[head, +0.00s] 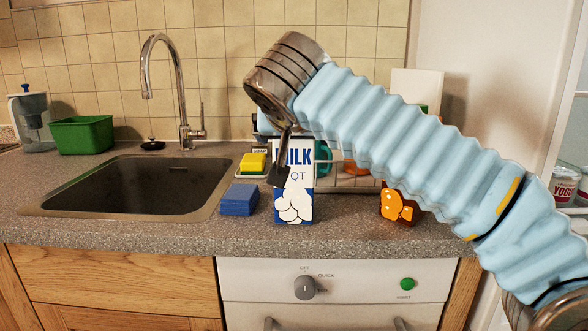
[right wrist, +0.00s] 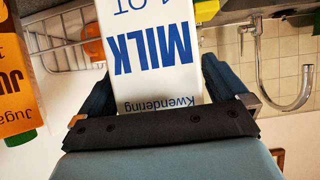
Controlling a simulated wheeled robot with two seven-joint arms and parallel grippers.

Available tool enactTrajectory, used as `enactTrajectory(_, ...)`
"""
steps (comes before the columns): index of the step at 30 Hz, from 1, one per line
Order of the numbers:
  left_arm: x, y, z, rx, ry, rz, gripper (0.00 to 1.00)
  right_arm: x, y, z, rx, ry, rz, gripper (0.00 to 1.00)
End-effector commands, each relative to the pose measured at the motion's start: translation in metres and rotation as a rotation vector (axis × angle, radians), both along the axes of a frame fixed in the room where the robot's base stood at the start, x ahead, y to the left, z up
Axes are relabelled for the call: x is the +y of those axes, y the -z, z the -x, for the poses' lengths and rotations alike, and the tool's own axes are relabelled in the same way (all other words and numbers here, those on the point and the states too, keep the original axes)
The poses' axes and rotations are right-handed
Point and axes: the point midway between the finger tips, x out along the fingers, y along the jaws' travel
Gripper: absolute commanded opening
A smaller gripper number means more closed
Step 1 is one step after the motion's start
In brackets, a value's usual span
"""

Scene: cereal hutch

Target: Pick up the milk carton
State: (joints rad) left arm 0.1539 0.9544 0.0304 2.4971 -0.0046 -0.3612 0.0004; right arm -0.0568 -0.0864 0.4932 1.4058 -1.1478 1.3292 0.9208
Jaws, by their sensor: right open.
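The milk carton (head: 294,203) is white and blue and stands upright on the counter near its front edge, right of the sink. My right gripper (head: 283,168) is at the carton's upper part, with one dark finger showing in front of it. In the right wrist view, the milk carton (right wrist: 152,55) appears upside down between the two spread fingers of the right gripper (right wrist: 157,80). The gripper is open; I cannot tell whether either finger touches the carton. My left gripper is not in view.
A blue sponge (head: 239,200) lies just left of the carton. An orange-patterned carton (head: 398,205) stands to the right, partly behind my arm. A dish rack (head: 345,180) is behind. The sink (head: 130,187) and green tub (head: 80,135) are left.

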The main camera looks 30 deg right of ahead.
Motion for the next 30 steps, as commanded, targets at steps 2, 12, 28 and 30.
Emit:
enactTrajectory(2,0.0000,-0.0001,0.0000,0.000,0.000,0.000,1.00,-0.0002,0.0002,-0.0005,0.000,0.000,0.000,1.00)
enactTrajectory(12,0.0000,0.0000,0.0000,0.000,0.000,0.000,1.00,0.0001,0.0000,-0.0002,0.000,-0.001,0.000,0.65)
enactTrajectory(28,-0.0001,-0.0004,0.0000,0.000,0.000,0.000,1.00,0.0002,-0.0024,0.0003,-0.006,-0.001,0.000,0.00)
enactTrajectory(30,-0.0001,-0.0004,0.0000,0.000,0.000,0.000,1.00,0.0002,-0.0024,0.0003,-0.006,-0.001,0.000,0.00)
